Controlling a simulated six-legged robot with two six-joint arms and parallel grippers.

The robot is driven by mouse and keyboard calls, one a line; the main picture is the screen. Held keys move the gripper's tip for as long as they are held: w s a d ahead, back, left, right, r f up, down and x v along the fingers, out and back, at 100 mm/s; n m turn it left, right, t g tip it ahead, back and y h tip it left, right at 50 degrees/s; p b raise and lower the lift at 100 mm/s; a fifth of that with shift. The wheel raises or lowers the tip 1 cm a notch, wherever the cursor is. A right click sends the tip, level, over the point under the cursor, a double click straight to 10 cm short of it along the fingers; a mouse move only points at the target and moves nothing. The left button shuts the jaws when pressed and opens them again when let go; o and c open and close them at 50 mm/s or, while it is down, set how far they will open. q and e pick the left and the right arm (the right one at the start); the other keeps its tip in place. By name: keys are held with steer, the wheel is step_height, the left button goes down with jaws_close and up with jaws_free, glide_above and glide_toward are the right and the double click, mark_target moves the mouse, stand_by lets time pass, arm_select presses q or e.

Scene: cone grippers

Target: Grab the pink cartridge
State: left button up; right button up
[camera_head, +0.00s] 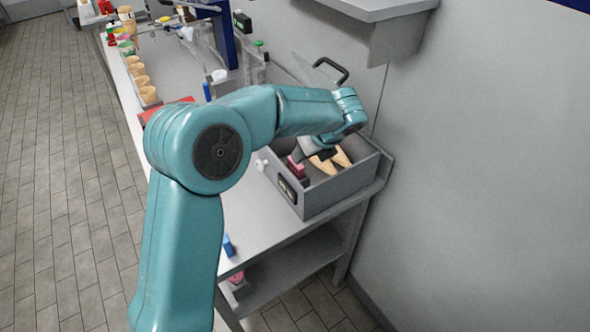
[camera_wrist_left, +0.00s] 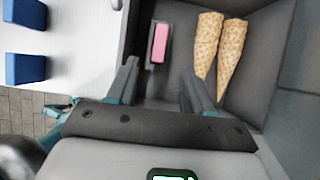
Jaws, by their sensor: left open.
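The pink cartridge (camera_wrist_left: 159,43) lies in the grey open box (camera_wrist_left: 136,35), near its left wall in the left wrist view. In the head view, the cartridge (camera_head: 296,168) shows partly, at the near left side of the box (camera_head: 340,188). My left gripper (camera_wrist_left: 158,70) is open, with its fingers apart. The cartridge appears ahead of the gap between them, not gripped. In the head view, my left gripper (camera_head: 312,152) reaches down into the box and is partly hidden by its own arm. My right gripper is not in view.
Two wafer cones (camera_wrist_left: 206,45) lie in the box right of the cartridge. Blue blocks (camera_wrist_left: 25,69) sit on the white table outside the box. The box's raised lid has a black handle (camera_head: 332,70). A wall stands to the right. Several cones (camera_head: 142,82) line the table further back.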

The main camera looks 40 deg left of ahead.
mark_target(296, 171)
arm_select(q)
steer(key=shift+s+x, duration=0.2)
steer(key=shift+x, duration=0.95)
steer(key=x, duration=0.3)
steer(key=p+x, duration=0.1)
steer(key=x, duration=0.2)
steer(key=shift+w+a+r, duration=0.1)
steer(key=shift+w+a, duration=0.05)
steer(key=shift+w, duration=0.1)
jaws_close()
